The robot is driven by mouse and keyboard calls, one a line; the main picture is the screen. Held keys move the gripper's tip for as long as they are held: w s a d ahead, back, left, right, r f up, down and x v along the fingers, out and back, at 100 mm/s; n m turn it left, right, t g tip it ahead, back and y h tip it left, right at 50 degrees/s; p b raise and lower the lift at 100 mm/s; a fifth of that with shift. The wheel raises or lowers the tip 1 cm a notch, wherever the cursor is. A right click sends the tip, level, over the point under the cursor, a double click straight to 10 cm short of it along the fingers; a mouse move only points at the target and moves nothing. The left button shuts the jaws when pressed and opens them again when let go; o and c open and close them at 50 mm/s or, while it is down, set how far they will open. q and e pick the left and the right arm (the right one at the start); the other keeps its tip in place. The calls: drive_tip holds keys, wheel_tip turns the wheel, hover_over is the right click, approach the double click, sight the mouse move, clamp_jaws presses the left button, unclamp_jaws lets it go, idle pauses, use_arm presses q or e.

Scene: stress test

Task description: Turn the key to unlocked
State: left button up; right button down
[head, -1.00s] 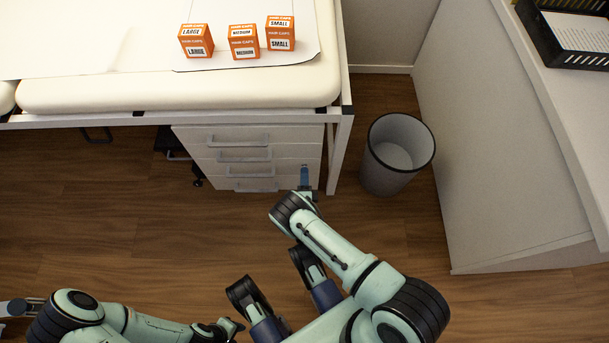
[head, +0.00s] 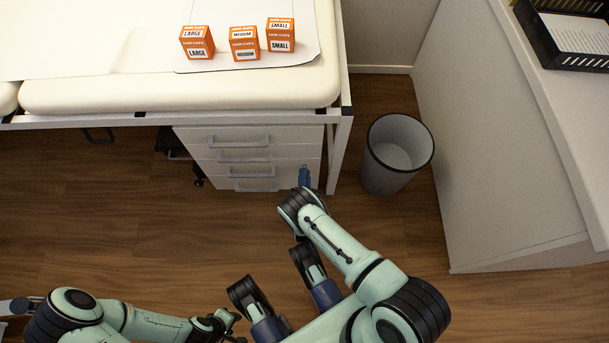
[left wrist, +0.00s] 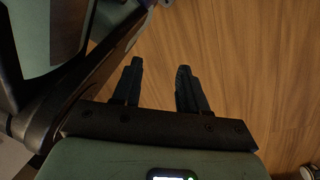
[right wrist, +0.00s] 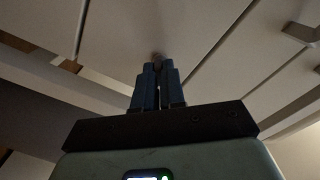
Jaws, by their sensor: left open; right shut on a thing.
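The white drawer cabinet (head: 200,150) stands under the padded table, with several grey-handled drawers. In the right wrist view, my right gripper's blue fingers (right wrist: 158,66) are close together against the pale front, shut on the small key (right wrist: 157,56). Only a dark bit of the key shows at the fingertips. The lock and the key's angle are hidden. My left gripper (left wrist: 158,80) is open and empty above the wooden floor, far from the cabinet.
Three orange hair cap boxes (head: 244,42) stand on the padded table (head: 100,95). A grey bin (head: 382,175) stands right of the cabinet, close to my right arm. A white counter with a black tray (head: 560,45) is farther right. The floor in front is clear.

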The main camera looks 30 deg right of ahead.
use_arm(q)
drive_tip(key=shift+s+f+b, duration=0.3)
drive_tip(key=shift+s, duration=0.3)
use_arm(e)
drive_tip(key=shift+w+d+r+n, duration=0.1)
drive_tip(key=shift+n, duration=4.7)
drive_tip(key=c, duration=1.2)
unclamp_jaws()
